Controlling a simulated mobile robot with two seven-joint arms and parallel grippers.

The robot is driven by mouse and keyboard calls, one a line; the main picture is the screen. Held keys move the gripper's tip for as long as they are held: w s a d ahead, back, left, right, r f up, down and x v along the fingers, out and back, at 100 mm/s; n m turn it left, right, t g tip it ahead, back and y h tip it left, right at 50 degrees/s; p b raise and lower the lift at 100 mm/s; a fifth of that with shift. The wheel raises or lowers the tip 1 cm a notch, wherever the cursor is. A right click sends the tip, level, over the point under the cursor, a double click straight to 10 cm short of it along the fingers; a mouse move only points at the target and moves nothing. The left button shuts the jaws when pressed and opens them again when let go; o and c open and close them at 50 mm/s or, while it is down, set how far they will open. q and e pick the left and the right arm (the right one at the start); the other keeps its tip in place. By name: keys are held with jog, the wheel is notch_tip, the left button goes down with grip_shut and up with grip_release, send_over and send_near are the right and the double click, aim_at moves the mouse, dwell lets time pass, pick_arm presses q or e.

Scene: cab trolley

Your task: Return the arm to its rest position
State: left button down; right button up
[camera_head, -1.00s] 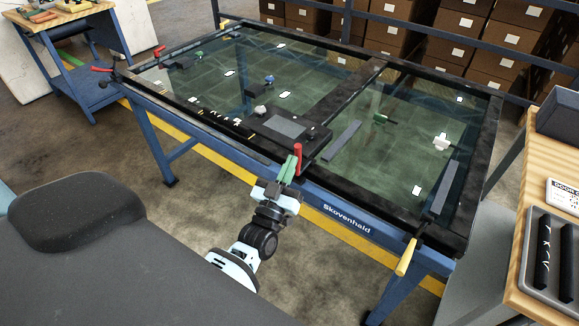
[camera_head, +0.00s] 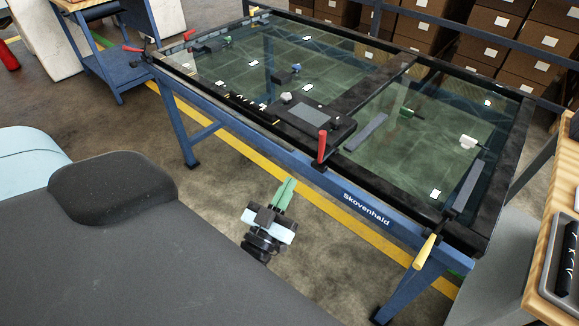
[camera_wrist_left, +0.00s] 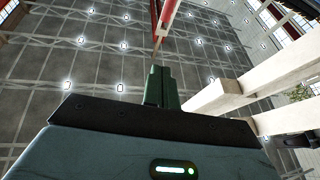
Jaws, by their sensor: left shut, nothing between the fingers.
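My left gripper (camera_head: 285,192) has green fingers and shows in the head view, in front of the blue table frame and apart from it. Its fingers are together with nothing between them. In the left wrist view the closed green fingers (camera_wrist_left: 160,88) point up toward the ceiling. The part of my arm behind the wrist is mostly hidden by my dark grey body at the lower left. My right gripper is not in view.
A glass-topped table (camera_head: 345,187) with a dark frame stands ahead. A red lever (camera_head: 322,147) rises from its near edge and a yellow handle (camera_head: 425,251) sticks out at the near right. A wooden bench (camera_head: 545,262) is at the right. Floor is clear before the table.

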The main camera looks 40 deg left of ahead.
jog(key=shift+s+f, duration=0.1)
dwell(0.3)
